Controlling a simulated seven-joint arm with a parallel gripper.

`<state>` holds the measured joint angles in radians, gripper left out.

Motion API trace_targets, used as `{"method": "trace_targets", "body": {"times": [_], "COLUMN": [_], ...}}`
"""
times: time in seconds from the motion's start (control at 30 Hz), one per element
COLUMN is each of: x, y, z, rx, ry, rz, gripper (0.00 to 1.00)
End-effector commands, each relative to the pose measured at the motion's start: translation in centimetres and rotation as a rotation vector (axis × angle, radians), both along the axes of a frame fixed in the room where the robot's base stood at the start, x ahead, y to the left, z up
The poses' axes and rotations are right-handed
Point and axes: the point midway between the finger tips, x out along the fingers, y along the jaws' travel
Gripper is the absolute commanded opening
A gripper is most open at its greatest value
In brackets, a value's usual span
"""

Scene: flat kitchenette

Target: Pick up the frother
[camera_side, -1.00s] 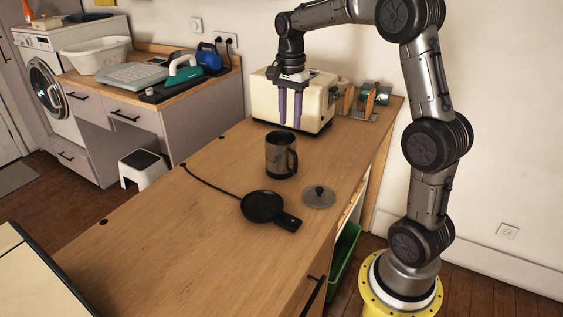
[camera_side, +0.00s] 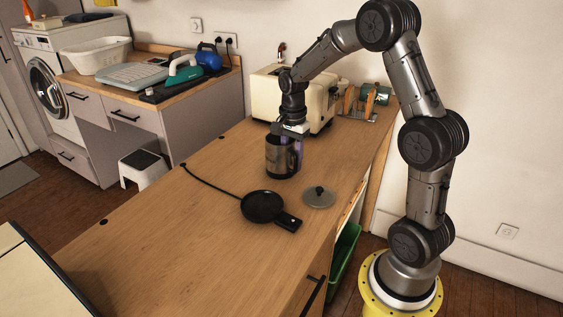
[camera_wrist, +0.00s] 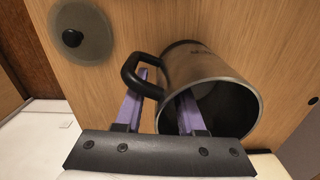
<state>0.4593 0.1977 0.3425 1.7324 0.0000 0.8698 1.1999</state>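The frother is a dark metallic mug (camera_side: 274,158) with a black handle, standing upright on the wooden counter. In the wrist view the frother (camera_wrist: 203,66) shows its open mouth and its handle to the left. My gripper (camera_wrist: 165,82) points down over it with two purple fingers apart. One finger reaches into the mouth and the other is outside at the handle, so the wall lies between them. Contact with the wall cannot be told. In the side view my gripper (camera_side: 289,150) partly overlaps the frother. A black round base (camera_side: 262,206) and a grey lid (camera_side: 319,197) lie nearby.
A cord (camera_side: 212,185) runs from the base to the left counter edge. The left part of the counter is clear.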

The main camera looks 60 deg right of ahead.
Motion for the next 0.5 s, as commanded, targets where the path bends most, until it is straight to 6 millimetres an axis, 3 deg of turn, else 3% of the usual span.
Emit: {"method": "trace_targets", "body": {"times": [0.3, 0.5], "x": [0.01, 0.01], "y": [0.0, 0.0], "z": [-0.52, -0.5], "rx": [0.0, 0.0], "ry": [-0.001, -0.001], "rz": [0.0, 0.0], "gripper": [0.38, 0.02]}}
